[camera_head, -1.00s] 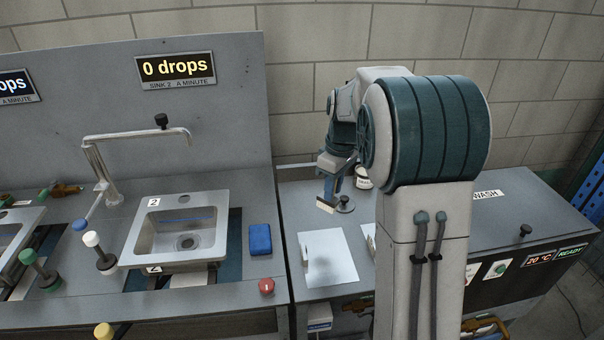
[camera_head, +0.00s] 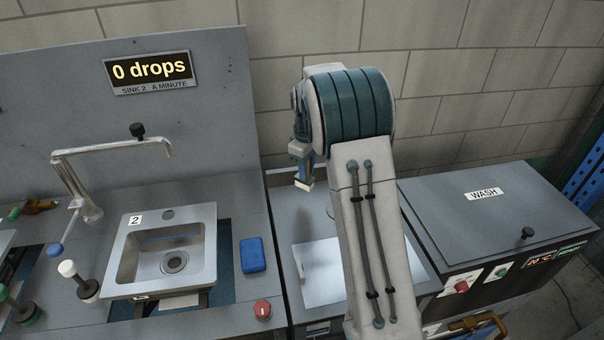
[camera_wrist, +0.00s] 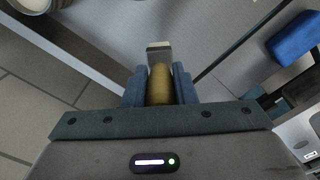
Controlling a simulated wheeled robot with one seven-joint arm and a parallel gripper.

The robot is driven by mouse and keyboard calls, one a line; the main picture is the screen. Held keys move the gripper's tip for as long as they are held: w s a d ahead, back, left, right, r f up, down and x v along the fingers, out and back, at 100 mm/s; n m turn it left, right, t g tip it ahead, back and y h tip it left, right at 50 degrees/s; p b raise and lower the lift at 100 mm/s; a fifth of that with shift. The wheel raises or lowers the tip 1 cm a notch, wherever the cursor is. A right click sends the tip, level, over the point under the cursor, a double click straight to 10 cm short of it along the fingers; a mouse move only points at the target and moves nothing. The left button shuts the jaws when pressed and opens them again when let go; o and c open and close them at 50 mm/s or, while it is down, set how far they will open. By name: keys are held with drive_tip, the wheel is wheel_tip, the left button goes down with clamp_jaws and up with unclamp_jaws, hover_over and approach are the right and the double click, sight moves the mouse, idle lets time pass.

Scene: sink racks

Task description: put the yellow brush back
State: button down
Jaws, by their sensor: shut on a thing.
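My gripper (camera_wrist: 160,88) is shut on the yellow brush (camera_wrist: 160,85). Its dull yellow handle lies between the two blue fingers, and a pale block end (camera_wrist: 159,47) sticks out beyond them. In the head view my gripper (camera_head: 303,172) hangs over the back of the grey counter between sink 2 and the wash unit, with the brush's pale end (camera_head: 304,185) pointing down. The brush looks clear of the counter. The rest of it is hidden by my fingers and arm.
Sink 2 (camera_head: 205,262) and a blue sponge (camera_head: 252,255) are left of my arm, with a red button (camera_head: 263,309) in front. A pale sheet (camera_head: 318,285) lies partly hidden by my arm. The WASH lid (camera_head: 450,210) is right. A white-rimmed round container (camera_wrist: 35,4) shows in the wrist view.

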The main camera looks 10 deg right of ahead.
drive_tip(key=shift+w+a+f+p, duration=0.1)
drive_tip(key=shift+w+f+p, duration=0.4)
drive_tip(key=shift+f, duration=0.55)
drive_tip(key=shift+w+a+f+p, duration=0.1)
drive_tip(key=shift+w+f+p, duration=0.1)
drive_tip(key=shift+w+f, duration=0.65)
drive_tip(key=shift+w+f+p, duration=0.35)
drive_tip(key=shift+w+f, duration=0.1)
drive_tip(key=shift+f, duration=0.75)
drive_tip(key=shift+f, duration=0.1)
drive_tip(key=c, duration=1.2)
unclamp_jaws()
